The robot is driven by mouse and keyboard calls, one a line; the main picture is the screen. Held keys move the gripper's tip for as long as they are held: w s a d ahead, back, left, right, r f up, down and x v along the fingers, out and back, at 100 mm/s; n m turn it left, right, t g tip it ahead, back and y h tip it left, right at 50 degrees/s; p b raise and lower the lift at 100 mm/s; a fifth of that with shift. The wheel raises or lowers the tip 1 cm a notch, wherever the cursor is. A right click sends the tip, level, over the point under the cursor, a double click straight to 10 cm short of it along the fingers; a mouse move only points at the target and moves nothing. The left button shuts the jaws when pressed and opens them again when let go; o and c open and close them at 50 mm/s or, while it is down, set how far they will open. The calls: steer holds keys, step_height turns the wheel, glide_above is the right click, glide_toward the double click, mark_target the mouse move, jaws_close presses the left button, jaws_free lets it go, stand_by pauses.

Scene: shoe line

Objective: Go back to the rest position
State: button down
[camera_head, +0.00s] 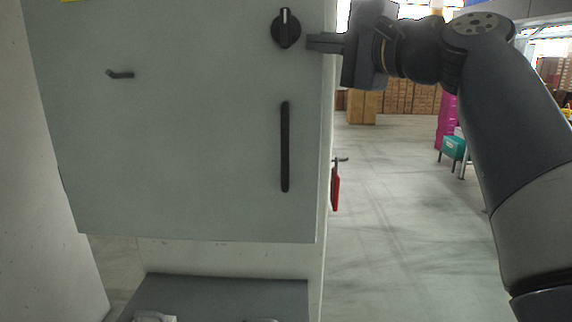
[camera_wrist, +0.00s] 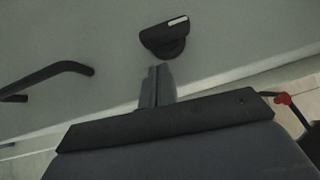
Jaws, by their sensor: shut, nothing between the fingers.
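My gripper (camera_head: 312,43) is shut and empty, its fingertips pointing left in the head view. It is just to the right of a black rotary knob (camera_head: 286,28) on a grey cabinet door (camera_head: 190,150). In the wrist view the shut fingers (camera_wrist: 159,70) point at the door, and the knob (camera_wrist: 165,38) is just beyond their tips. A gap shows between fingertips and knob there. The knob's white mark is vertical in the head view. My arm reaches in from the right.
A long black handle (camera_head: 285,147) is on the door below the knob. A small dark hook (camera_head: 120,74) is at its left. A red tag (camera_head: 335,190) hangs at the cabinet's right side. Open floor (camera_head: 400,210) lies to the right, with stacked boxes (camera_head: 400,97) behind.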

steer(key=shift+w+a+m+t+y+b, duration=0.4)
steer(key=shift+a+m+t+b, duration=0.3)
steer(key=shift+b, duration=0.55)
steer(key=shift+a+r, duration=0.1)
steer(key=shift+r, duration=0.15)
steer(key=shift+r, duration=0.1)
steer(key=shift+s, duration=0.1)
